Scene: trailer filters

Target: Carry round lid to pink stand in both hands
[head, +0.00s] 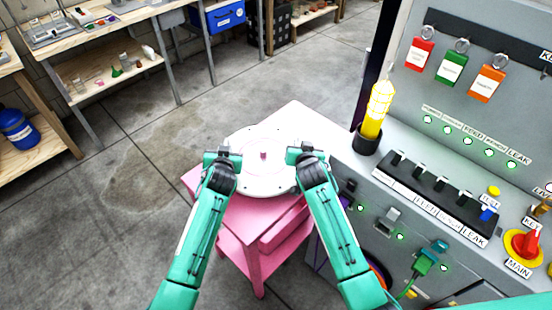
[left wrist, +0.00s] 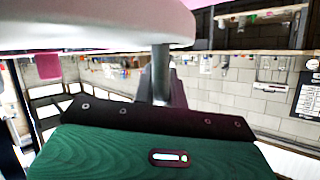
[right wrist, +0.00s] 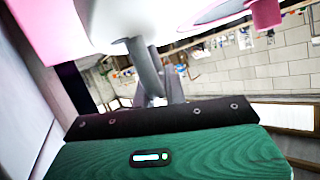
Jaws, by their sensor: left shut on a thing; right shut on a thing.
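The round white lid (head: 262,178) with a small pink knob at its middle is over the top of the pink stand (head: 262,232) in the head view. My left gripper (head: 222,157) is shut on the lid's left side, and my right gripper (head: 305,157) is shut on its right side. The lid's pale rim (left wrist: 100,28) fills the top of the left wrist view. Its underside edge (right wrist: 110,22) shows in the right wrist view. I cannot tell whether the lid touches the stand top. The fingertips are partly hidden by the wrists.
A grey control panel (head: 400,215) with switches and a yellow lamp (head: 376,108) stands close to my right arm. Workbenches (head: 100,75) line the back left, with a blue bin (head: 222,16). The floor left of the stand is clear.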

